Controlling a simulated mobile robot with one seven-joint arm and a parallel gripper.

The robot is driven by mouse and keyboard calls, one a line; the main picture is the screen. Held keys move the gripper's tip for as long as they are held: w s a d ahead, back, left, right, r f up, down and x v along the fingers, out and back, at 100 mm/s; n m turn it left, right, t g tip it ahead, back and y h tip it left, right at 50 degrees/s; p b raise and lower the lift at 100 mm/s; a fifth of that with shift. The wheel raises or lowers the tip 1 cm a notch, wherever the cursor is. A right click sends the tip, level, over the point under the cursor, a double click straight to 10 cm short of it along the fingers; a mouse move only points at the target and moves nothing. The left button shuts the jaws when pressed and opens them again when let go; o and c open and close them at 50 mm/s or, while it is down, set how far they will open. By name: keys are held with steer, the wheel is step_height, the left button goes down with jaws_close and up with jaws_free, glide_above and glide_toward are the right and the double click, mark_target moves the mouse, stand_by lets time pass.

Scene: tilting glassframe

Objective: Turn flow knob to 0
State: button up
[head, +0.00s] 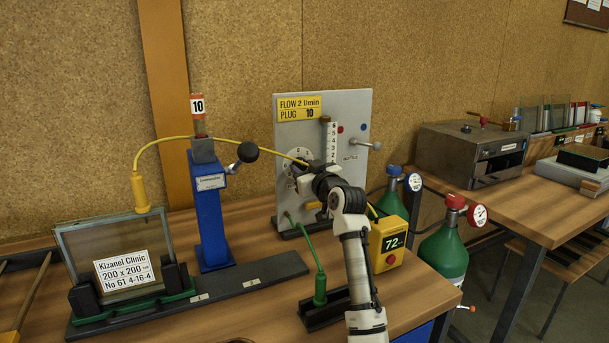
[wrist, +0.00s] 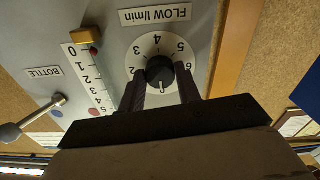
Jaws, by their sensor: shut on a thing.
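The black flow knob (wrist: 160,71) sits in the middle of a round white numbered dial (wrist: 151,45) on the grey panel (head: 352,110). In the wrist view my gripper (wrist: 161,80) has one finger on each side of the knob and is shut on it. A white mark shows at the knob's lower edge; I cannot tell for certain which number it points to. In the head view my gripper (head: 304,182) is at the dial and hides the knob. The numbered flow scale (wrist: 88,75) has a red ball (wrist: 93,51) near its 0 end.
A lever with a ball end (wrist: 12,132) sticks out beside the scale. A blue stand (head: 211,220), a glass frame (head: 110,245), a green hose (head: 318,265) and a yellow 72 display (head: 389,242) stand nearby.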

steer(key=o, duration=1)
steer(key=shift+c, duration=0.2)
steer(key=b+v, duration=0.3)
steer(key=v, duration=1.1)
steer(key=shift+f, duration=0.1)
